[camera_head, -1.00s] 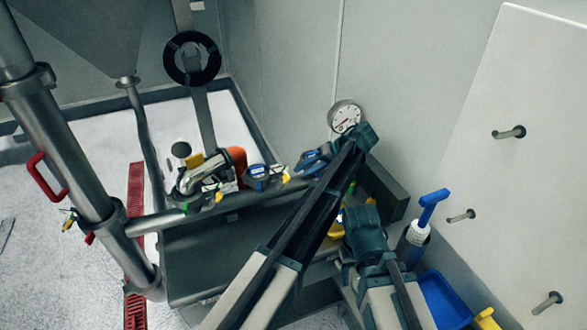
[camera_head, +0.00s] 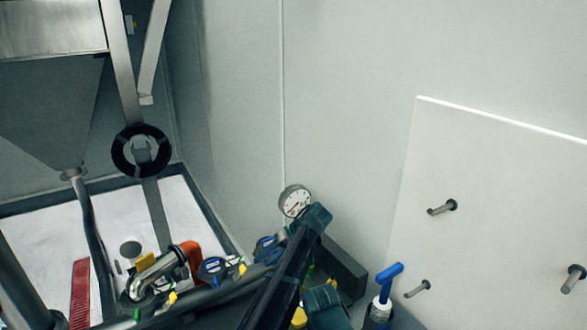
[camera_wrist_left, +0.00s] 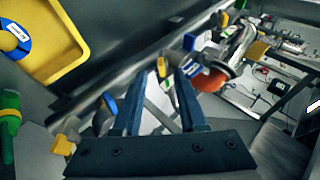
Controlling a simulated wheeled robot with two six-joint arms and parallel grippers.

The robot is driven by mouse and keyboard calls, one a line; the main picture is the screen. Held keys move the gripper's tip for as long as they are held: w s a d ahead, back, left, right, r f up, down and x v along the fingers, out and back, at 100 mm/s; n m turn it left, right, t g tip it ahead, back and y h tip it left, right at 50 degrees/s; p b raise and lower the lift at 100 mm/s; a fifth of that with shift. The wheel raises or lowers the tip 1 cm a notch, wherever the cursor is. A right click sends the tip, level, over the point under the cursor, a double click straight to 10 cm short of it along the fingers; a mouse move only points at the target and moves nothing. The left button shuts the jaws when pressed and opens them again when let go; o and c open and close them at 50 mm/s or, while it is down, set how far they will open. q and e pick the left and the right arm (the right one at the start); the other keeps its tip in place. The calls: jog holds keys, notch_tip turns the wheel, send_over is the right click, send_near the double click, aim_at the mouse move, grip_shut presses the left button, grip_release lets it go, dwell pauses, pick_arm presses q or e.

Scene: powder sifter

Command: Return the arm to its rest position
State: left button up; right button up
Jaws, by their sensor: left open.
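My left arm rises from the bottom of the head view to a dark teal joint beside the gauge. Beyond the fingers are a metal pipe with coloured tags and an orange part (camera_wrist_left: 208,80). The orange part (camera_head: 191,257) also shows in the head view, left of the gripper. Another teal arm joint shows at the bottom; my right gripper does not show.
A round gauge (camera_head: 295,201) stands by the wall near my arm. A blue-handled tool (camera_head: 388,276) stands upright at lower right. A white board (camera_head: 490,210) with pegs is on the right. A yellow tray (camera_wrist_left: 62,52) lies upper left in the wrist view. A hopper (camera_head: 50,110) hangs at left.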

pick_arm(q)
jog(key=s+a+f+m+h, duration=0.2)
jog(key=s+h, duration=0.1)
jog(key=s, duration=0.5)
jog(key=s+a+f+m+t+h, duration=0.1)
jog(key=s+a+f+h, duration=0.15)
jog(key=s, duration=0.55)
jog(key=s+a+f+m+h, duration=0.1)
jog(key=s+f+m+h, duration=0.15)
jog(key=s, duration=0.55)
jog(key=s+d+f+m+b, duration=0.1)
jog(key=s+d+f+b, duration=0.1)
jog(key=d, duration=0.3)
jog(key=s+d+f+m+b, duration=0.2)
jog(key=d+f+b, duration=0.1)
jog(key=d+b, duration=0.1)
jog(key=shift+s+d+g, duration=0.35)
jog(key=shift+d+g, duration=0.05)
jog(key=shift+d, duration=0.45)
